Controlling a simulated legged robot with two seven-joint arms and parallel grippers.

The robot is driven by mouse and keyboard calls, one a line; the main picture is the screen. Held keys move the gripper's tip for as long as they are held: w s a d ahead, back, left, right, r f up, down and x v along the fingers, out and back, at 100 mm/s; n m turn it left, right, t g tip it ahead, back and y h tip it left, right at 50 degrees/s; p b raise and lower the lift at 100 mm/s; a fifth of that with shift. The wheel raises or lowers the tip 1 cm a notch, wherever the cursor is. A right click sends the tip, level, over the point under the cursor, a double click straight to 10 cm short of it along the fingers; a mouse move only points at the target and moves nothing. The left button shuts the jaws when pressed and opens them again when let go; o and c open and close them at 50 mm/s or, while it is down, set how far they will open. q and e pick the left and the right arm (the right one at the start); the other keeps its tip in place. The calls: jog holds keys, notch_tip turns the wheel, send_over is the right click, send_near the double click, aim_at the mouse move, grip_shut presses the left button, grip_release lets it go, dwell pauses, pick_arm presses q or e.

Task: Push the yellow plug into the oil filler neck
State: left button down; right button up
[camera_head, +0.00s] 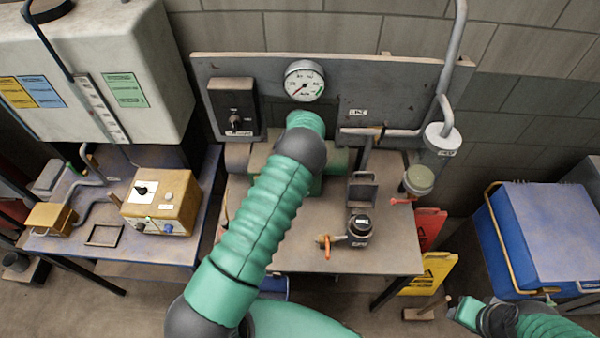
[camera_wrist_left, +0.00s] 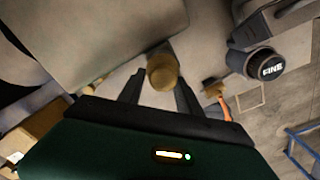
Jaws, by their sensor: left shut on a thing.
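In the left wrist view my left gripper (camera_wrist_left: 160,80) is shut on the yellow plug (camera_wrist_left: 163,70), a dull yellow round piece between the two dark fingers. A large smooth grey-beige body (camera_wrist_left: 90,40) lies close beyond the plug. I cannot tell whether the plug touches it. In the head view my green left arm reaches over the bench and hides the gripper and plug. I cannot make out the oil filler neck in either view. My right gripper (camera_head: 466,312) is at the lower right of the head view, off the bench; its fingers are unclear.
A black-capped jar (camera_head: 359,229) and an orange-handled valve (camera_head: 326,243) stand on the bench (camera_head: 390,255). A gauge (camera_head: 304,82) is on the back panel. A glass-like bowl (camera_head: 418,180) hangs at right. A blue cart (camera_head: 540,235) stands farther right. The bench's front right is clear.

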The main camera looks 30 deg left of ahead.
pick_arm(q)
jog(key=shift+f+b, duration=0.4)
jog(key=shift+f, duration=0.1)
pick_arm(e)
jog(key=shift+f, duration=0.4)
pick_arm(q)
jog(key=c, duration=0.7)
grip_release()
